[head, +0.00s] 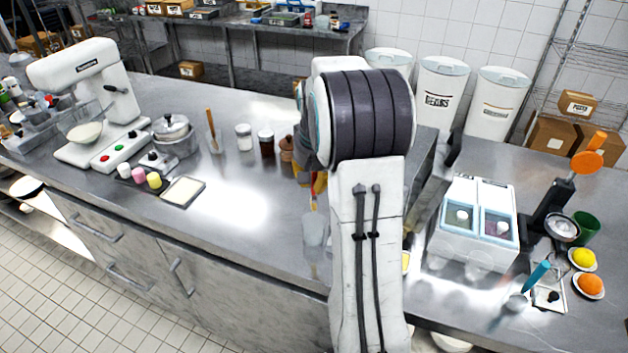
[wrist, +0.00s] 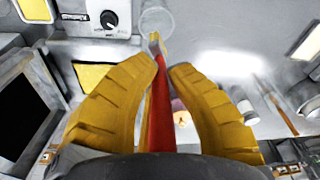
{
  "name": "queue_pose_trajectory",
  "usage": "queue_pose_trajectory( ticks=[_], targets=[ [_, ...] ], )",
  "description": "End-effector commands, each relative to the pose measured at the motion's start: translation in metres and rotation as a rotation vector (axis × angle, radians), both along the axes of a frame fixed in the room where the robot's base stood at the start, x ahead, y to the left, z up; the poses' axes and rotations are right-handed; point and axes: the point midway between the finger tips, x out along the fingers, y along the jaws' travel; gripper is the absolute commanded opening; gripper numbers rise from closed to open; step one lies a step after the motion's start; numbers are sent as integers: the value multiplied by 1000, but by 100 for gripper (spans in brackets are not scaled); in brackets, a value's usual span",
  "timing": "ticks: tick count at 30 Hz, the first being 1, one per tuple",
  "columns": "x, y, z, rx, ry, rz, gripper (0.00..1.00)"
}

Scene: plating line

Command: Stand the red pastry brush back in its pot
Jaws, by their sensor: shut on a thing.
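The red pastry brush (wrist: 160,105) is held between the two yellow fingers of my gripper (wrist: 168,66), with its pale tip pointing away from the wrist. In the head view a short red part of the brush (head: 313,190) shows below the fingers, beside my arm. A clear, whitish pot (head: 314,231) stands on the steel counter just below it. In the wrist view the round rim of the pot (wrist: 157,9) lies just beyond the brush tip, which overlaps its near edge. I cannot tell whether the tip is inside the pot. My arm hides part of the gripper.
Jars (head: 244,137) and a wooden-handled tool (head: 212,131) stand behind, left of my arm. A white-framed tray (head: 183,191) and a mixer (head: 88,90) are further left. A white two-lid unit (head: 473,225) stands right. The counter between tray and pot is clear.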

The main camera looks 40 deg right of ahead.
Motion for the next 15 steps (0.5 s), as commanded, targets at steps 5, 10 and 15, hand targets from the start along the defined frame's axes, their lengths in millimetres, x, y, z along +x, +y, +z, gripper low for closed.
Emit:
queue_pose_trajectory(
  ticks=[5, 10, 15],
  targets=[
    [0, 0, -9, 0, 0, 1, 0],
    [0, 0, -20, -1, -1, 2, 0],
    [0, 0, -34, -1, -1, 2, 0]
  ],
)
